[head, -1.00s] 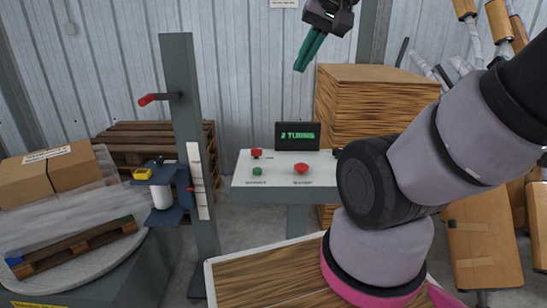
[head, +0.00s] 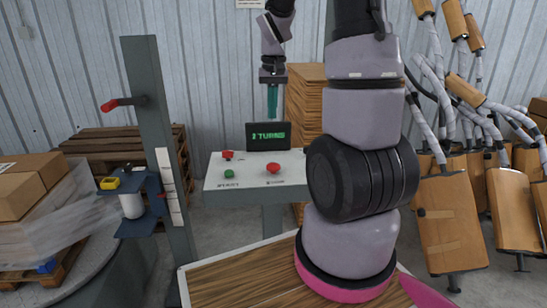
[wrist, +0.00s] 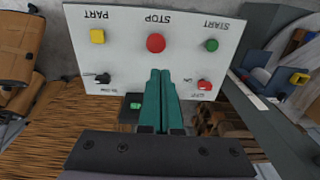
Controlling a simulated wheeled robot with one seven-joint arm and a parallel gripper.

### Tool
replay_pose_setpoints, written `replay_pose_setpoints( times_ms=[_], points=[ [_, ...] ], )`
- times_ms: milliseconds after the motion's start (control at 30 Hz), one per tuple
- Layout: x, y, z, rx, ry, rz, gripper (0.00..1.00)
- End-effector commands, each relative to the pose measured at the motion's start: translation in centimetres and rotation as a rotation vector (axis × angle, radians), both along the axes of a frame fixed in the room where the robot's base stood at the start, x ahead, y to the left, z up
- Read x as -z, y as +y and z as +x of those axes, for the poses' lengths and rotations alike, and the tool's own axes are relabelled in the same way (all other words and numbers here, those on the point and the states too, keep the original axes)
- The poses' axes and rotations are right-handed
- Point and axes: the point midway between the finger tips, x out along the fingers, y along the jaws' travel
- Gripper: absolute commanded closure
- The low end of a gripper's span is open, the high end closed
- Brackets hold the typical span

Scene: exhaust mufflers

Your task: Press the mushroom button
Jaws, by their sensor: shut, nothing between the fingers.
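The red mushroom button (head: 273,168) stands on a pale sloping control panel (head: 215,180), right of a green button (head: 229,173). In the wrist view the red button (wrist: 156,43) is under an upside-down STOP label, between a green START button (wrist: 211,45) and a yellow PART button (wrist: 97,36). My gripper (head: 272,116) points down above the panel's back edge, over the display. Its teal fingers (wrist: 160,72) are shut together, empty, and apart from the button. In the wrist view their tips lie just below the button.
A dark display (head: 268,136) with green text stands behind the panel. A smaller red control (head: 227,154) sits at its back left. A grey post (head: 150,130) with a red-tipped lever is left; stacked boards (head: 307,95) stand behind.

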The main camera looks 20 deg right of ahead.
Motion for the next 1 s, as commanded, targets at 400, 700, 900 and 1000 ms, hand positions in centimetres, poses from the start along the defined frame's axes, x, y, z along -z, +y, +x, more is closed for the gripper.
replay_pose_setpoints(
  times_ms=[400, 700, 900, 1000],
  points=[
    [2.5, -0.9, 1.0, -0.007, 0.05, -0.009, 1.0],
    [3.3, -0.9, 0.9, -0.007, 0.053, -0.009, 1.0],
    [6.6, -0.9, 0.9, -0.007, 0.056, -0.008, 1.0],
    [8.8, -0.9, 0.8, -0.007, 0.056, -0.008, 1.0]
  ],
)
